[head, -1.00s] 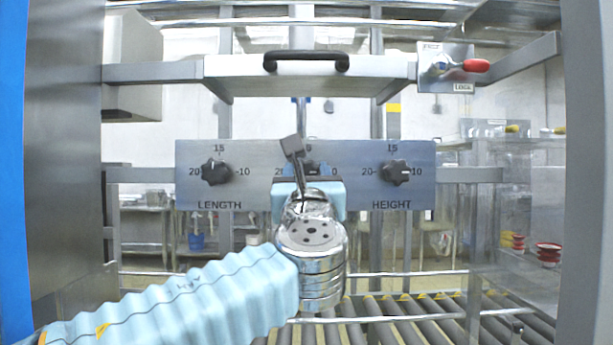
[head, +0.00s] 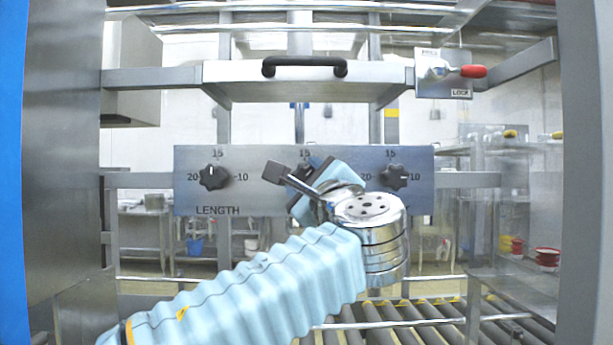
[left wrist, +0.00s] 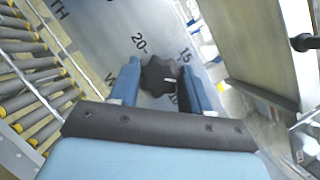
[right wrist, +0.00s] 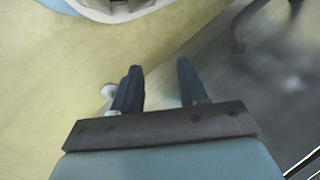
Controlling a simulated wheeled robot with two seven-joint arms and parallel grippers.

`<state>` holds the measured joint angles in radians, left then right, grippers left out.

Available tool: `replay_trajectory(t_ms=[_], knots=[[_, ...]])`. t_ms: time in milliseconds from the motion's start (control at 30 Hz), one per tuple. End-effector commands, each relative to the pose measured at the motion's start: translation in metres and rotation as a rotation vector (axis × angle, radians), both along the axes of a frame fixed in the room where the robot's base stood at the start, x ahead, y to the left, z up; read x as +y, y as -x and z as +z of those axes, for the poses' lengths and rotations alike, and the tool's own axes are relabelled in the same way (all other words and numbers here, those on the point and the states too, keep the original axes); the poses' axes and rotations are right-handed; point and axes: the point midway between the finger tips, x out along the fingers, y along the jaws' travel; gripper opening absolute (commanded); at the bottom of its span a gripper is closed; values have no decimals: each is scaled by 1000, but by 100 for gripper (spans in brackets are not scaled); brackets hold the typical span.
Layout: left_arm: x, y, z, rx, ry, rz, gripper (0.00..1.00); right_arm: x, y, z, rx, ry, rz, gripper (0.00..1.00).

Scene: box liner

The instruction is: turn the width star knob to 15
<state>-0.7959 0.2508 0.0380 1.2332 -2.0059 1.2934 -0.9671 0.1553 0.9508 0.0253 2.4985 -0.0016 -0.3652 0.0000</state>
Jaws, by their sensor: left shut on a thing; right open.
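The width knob is the middle knob on the grey panel (head: 245,205). In the head view my left gripper (head: 313,185) covers it, leaving the 15 above it showing. In the left wrist view the black star knob (left wrist: 158,72) sits between the two blue fingers, which are shut on it. A white pointer mark on it faces right in that picture, near the 15 side; its exact reading is unclear. The 20 and 15 marks show beside it. My right gripper (right wrist: 160,90) is open and empty, in the right wrist view only.
The length knob (head: 213,176) is at left on the panel and the height knob (head: 396,177) at right, close to my left wrist. A black-handled bar (head: 305,67) is above. A red-handled lock (head: 472,71) is upper right. Rollers (head: 425,318) lie below.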

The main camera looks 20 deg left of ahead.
Motion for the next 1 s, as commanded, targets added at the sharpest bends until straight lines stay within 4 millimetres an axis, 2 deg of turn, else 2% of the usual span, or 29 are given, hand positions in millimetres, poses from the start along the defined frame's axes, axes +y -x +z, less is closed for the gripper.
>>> replay_trajectory(t_ms=[500,800,1000], knots=[[-1,0,4,-128,448,1,17,3,1,27,2,-5,6,43],[-1,0,3,-176,618,3,17,3,1,35,2,-6,9,43],[-1,0,2,-192,672,2,17,3,1,37,2,-6,9,43]])
